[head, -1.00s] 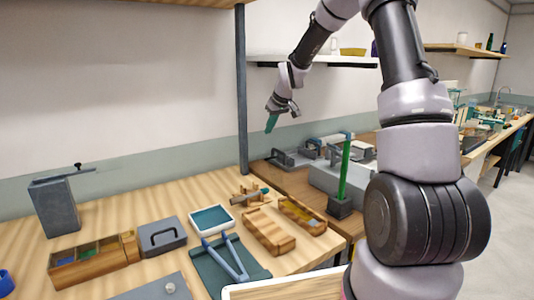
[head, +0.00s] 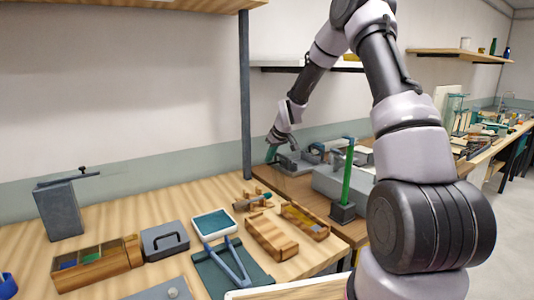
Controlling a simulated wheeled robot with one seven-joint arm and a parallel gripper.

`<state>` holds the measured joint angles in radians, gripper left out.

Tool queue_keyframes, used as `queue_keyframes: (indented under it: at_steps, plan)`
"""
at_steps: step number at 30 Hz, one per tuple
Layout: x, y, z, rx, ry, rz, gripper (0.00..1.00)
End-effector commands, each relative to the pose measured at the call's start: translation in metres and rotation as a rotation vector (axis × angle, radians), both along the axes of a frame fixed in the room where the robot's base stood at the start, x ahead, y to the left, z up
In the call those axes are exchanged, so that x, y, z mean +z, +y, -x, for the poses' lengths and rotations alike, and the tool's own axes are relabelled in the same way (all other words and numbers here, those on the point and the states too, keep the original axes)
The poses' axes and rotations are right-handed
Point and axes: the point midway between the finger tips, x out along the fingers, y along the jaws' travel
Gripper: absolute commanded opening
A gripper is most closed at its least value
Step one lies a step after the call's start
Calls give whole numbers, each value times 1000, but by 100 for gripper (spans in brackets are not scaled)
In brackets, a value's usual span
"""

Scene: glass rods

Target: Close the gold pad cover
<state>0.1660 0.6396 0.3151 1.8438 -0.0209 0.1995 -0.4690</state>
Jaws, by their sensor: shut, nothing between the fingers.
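My gripper (head: 271,154), with teal fingers, is shut and empty, pointing down at the back of the brown bench. It is just left of a low grey fixture (head: 293,163) with a raised handle-like part, which may be the gold pad with its cover. At this size I cannot tell whether the cover is open, or whether the fingertips touch it.
A second grey fixture (head: 316,153) stands right of the first. A green rod (head: 347,172) rises from a dark block in front. The pale table holds a grey handled box (head: 164,241), wooden trays (head: 271,237) and a teal-lined tray (head: 213,224).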

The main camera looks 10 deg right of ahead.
Motion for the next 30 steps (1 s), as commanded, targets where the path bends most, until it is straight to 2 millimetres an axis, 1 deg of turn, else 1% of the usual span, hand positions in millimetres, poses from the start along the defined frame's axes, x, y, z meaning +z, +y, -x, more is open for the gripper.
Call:
queue_keyframes:
  at_steps: [14,30]
  plan:
    - [0,-1,3,0,-1,1,0]
    - [6,-3,6,0,-1,1,0]
